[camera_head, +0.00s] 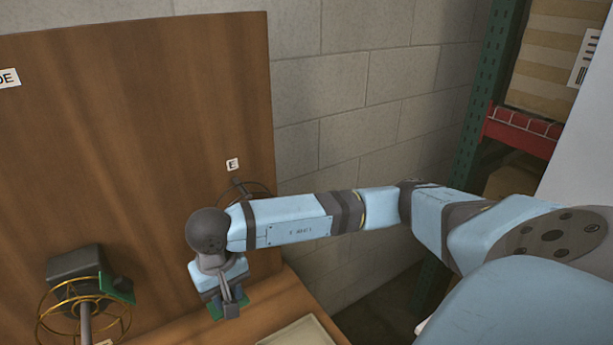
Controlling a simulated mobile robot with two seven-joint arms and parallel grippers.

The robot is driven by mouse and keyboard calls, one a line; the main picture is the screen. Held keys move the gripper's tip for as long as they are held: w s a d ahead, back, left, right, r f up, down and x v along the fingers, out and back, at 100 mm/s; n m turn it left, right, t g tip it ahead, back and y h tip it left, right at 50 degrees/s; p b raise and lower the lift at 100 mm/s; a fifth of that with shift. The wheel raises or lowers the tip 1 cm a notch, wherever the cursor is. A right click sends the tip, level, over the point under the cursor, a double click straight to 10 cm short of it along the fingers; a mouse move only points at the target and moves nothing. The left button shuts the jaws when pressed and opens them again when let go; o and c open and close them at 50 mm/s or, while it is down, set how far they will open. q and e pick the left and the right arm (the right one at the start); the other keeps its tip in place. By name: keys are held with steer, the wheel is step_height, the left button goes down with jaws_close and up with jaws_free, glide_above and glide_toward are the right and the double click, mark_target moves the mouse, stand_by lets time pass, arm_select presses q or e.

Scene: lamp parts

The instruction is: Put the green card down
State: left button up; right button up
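My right arm comes in from the right, and its gripper (230,297) points down over the wooden tabletop at the foot of the board. Its fingers look close together on a green card (215,309), which shows on both sides of the fingertips. The fingers hide the card's middle. The card is at or just above the tabletop; I cannot tell if it touches. Another green card (117,286) sits at a dark grey box (75,263) with gold wire rings, at the lower left. My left gripper is not in view.
A tall wooden board (140,130) stands behind, with a small label "E" (233,164) above a dark wire ring (240,187) partly hidden by my arm. A pale tray (298,333) lies at the bottom edge, right of the gripper. A shelf rack (480,110) stands at the right.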

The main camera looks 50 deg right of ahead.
mark_target(244, 304)
steer(key=m, duration=0.2)
steer(key=s+d+m+b, duration=0.1)
steer(key=m, duration=0.1)
steer(key=shift+f, duration=0.4)
steer(key=m, duration=0.2)
steer(key=s+m+b, duration=0.1)
steer(key=m, duration=0.1)
steer(key=shift+d+f, duration=0.15)
steer(key=shift+d, duration=0.05)
steer(key=m, duration=0.1)
steer(key=m+b, duration=0.1)
steer(key=m, duration=0.2)
steer(key=shift+s+d+f, duration=0.15)
steer(key=shift+s+d, duration=0.1)
steer(key=shift+s, duration=0.1)
steer(key=s+d+f+m+b, duration=0.1)
steer(key=s+d+m+b, duration=0.15)
steer(key=m, duration=0.95)
steer(key=s+d+f+m+b, duration=0.1)
steer(key=s+d+m+b, duration=0.2)
steer(key=m, duration=1)
steer(key=f, duration=0.6)
steer(key=f+b, duration=0.1)
steer(key=f, duration=0.6)
steer(key=a+f, duration=0.1)
steer(key=f, duration=0.5)
steer(key=shift+a+f+b, duration=0.1)
steer(key=shift+f+b, duration=0.25)
steer(key=shift+f, duration=0.05)
